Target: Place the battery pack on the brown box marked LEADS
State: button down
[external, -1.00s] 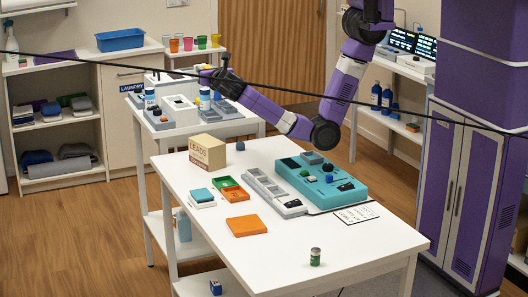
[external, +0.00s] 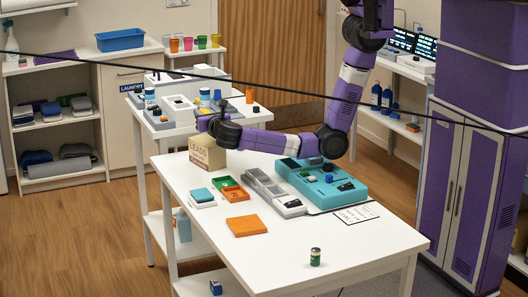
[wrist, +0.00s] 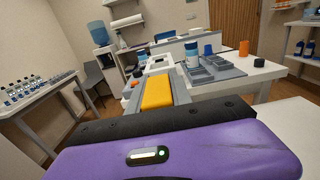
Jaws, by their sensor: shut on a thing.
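My gripper (external: 202,122) is low over the far left end of the near white table, close above the brown box marked LEADS (external: 207,157). The arm partly covers the top of the box. In the wrist view my gripper (wrist: 157,97) is shut on a yellow block, which I take for the battery pack (wrist: 157,91); no label on it is readable. The block is held roughly level, between grey fingers.
The back table holds a blue-capped bottle (wrist: 192,54) and an orange cylinder (wrist: 243,48). The table's front is mostly clear.

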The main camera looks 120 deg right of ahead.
jog(key=shift+f, duration=2.1)
jog(key=shift+f, duration=0.15)
jog(key=c, duration=1.2)
grip_release()
jog(key=shift+o, duration=0.2)
jog(key=shift+r, duration=0.2)
jog(key=a+p, duration=0.4)
jog(key=a, duration=0.8)
